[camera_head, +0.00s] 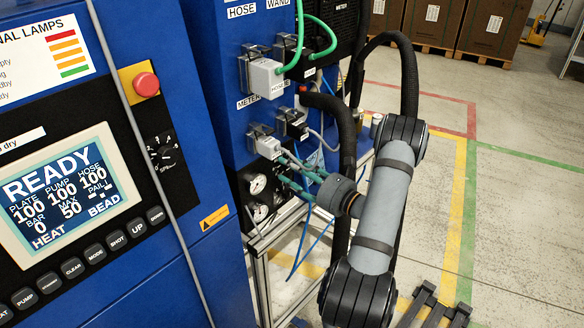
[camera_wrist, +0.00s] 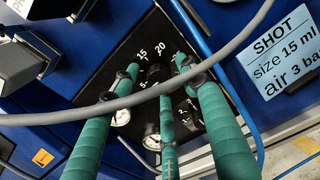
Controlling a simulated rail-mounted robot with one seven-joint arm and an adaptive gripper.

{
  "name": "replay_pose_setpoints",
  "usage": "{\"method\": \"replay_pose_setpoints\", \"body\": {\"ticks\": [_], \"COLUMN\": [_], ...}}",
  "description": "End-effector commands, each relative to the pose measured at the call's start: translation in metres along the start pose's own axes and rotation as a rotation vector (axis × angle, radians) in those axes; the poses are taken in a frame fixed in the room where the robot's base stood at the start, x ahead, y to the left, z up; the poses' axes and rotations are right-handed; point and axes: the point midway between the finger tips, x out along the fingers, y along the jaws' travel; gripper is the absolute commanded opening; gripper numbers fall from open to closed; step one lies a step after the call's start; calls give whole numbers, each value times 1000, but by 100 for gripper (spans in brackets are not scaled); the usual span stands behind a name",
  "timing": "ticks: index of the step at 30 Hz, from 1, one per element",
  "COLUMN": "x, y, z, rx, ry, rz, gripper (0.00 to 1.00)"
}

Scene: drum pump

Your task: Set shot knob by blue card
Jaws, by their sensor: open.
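The light blue card (camera_wrist: 285,55) in the wrist view reads "SHOT size 15 ml air 3 ba", cut off at the right edge. My gripper (camera_wrist: 155,80) has green-wrapped fingers, spread apart and pointing at a black panel (camera_wrist: 115,62). The panel bears white scale numbers; 15 and 20 are readable between the fingers. The shot knob cannot be made out clearly; the fingers cover much of this dial. In the head view my gripper (camera_head: 286,168) is at the lower front of the blue cabinet, near the gauges. Contact with a knob cannot be told.
A grey cable (camera_wrist: 145,100) crosses in front of the fingers in the wrist view. Gauges (camera_head: 258,184) sit just left of the gripper. A grey hose connector (camera_head: 266,78) and green hoses (camera_head: 318,52) are above. The control screen (camera_head: 70,185) reads READY. Open floor lies right.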

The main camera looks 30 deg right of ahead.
Motion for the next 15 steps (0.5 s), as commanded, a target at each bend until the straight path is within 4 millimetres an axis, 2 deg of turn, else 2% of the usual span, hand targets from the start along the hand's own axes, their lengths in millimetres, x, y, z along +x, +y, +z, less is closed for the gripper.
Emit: {"method": "replay_pose_setpoints", "body": {"ticks": [7, 15], "x": [1, 0], "y": [0, 0], "z": [0, 0], "rx": [0, 0], "ry": [0, 0], "rz": [0, 0], "gripper": [45, 29]}}
